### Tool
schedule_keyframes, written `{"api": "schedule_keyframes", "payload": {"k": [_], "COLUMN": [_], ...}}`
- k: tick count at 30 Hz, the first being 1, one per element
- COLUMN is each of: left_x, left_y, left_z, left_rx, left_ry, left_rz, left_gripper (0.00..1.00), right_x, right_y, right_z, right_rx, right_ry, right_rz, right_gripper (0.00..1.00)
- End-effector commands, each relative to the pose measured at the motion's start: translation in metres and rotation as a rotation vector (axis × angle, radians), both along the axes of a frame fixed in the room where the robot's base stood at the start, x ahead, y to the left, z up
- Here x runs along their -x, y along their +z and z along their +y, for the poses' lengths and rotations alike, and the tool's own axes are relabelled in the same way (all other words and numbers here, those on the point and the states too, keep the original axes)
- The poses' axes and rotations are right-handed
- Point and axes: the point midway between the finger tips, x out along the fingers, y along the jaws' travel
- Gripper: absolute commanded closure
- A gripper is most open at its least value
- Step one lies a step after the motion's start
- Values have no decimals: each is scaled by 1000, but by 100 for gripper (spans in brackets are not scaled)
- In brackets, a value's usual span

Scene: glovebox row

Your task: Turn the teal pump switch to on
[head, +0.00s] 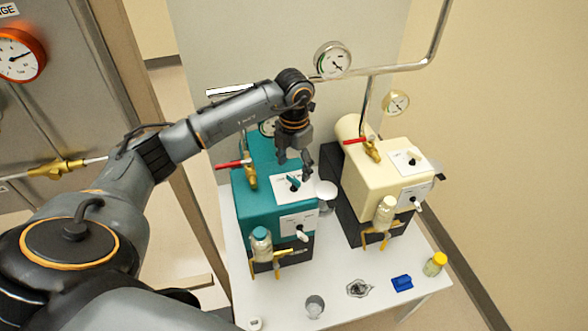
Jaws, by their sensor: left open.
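The teal pump (262,206) stands on the left of the white table. A white plate (284,193) on its top carries a dark teal knob or lever (294,183). A second white plate (290,224) on its front carries a small white lever (301,233). I cannot tell from the marks which position is on. My left gripper (296,170) points down just above the top plate, its fingers apart and empty, close around or over the dark knob. Whether it touches the knob is unclear. My right gripper is not in view.
A cream pump (378,185) stands close on the right. The white table (347,316) holds a glass (315,306), a blue block (402,283) and a yellow-capped bottle (435,264) at the front. A red-handled valve (249,175) sits left of the gripper; pipes and gauges (332,60) are behind.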

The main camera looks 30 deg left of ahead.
Motion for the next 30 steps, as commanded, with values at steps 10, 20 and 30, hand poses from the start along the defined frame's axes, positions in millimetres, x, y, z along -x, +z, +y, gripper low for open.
{"api": "schedule_keyframes", "payload": {"k": [10, 20, 30], "left_x": [0, 0, 0], "left_y": [-35, -36, -36], "left_z": [0, 0, 0], "left_rx": [1, 1, 1], "left_ry": [0, -1, -3], "left_rz": [0, -1, -1], "left_gripper": [32, 44, 86], "right_x": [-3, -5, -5], "right_y": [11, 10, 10], "right_z": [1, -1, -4], "right_rx": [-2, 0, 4], "right_ry": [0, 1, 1], "right_rz": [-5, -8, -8], "right_gripper": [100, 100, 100]}}
